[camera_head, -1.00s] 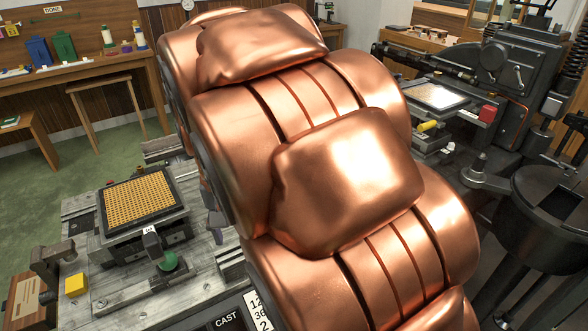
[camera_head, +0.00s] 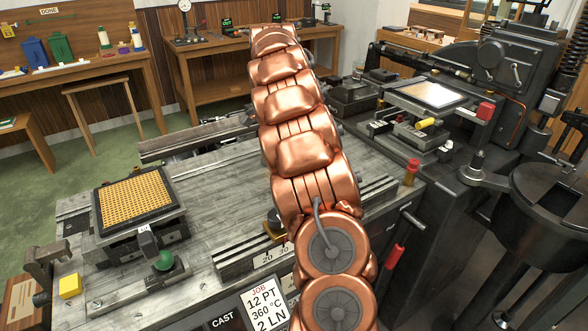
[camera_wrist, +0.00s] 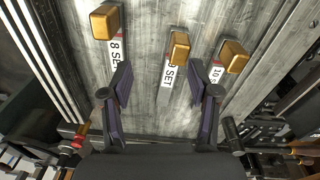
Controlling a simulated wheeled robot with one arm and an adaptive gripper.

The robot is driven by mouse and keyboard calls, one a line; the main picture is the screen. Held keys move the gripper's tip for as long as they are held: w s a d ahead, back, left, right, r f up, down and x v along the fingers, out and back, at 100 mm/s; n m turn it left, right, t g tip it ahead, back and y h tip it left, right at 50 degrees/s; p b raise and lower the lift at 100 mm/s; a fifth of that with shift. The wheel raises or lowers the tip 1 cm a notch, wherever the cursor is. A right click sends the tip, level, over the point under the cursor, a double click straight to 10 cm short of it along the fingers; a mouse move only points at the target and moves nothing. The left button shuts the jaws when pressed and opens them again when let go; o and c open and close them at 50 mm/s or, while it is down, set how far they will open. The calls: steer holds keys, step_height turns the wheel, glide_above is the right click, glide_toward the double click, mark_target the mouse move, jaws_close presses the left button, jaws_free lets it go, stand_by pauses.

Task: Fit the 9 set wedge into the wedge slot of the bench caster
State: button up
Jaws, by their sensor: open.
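In the wrist view, three wedges with brass blocks at one end lie on a grey wooden top. The left one (camera_wrist: 107,24) reads "8 SE" and the right one (camera_wrist: 234,57) reads "10 S". My gripper (camera_wrist: 164,88) is open and empty, one finger on each side of the middle wedge's strip in the picture. Its height above the wedge is hard to judge. In the head view my arm hides the gripper and wedges. I cannot make out the wedge slot.
In the head view, a gold matrix grid (camera_head: 136,200) sits in a frame on the left of the bench (camera_head: 200,180), near a green knob (camera_head: 165,260) and a yellow block (camera_head: 70,286). A dark machine (camera_head: 500,75) and black pot (camera_head: 545,205) stand at right.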

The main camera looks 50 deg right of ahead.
steer(key=d+f, duration=0.1)
steer(key=d, duration=0.1)
steer(key=d+f+m, duration=0.1)
steer(key=d, duration=0.1)
steer(key=d+f+m, duration=0.1)
steer(key=d, duration=0.1)
steer(key=shift+d, duration=0.2)
steer(key=shift+w+d+f+p, duration=0.1)
steer(key=shift+f+p, duration=0.4)
steer(key=shift+f, duration=1.45)
steer(key=shift+w+d+f+p, duration=0.1)
steer(key=shift+f+p, duration=0.35)
steer(key=shift+f, duration=1.5)
jaws_close()
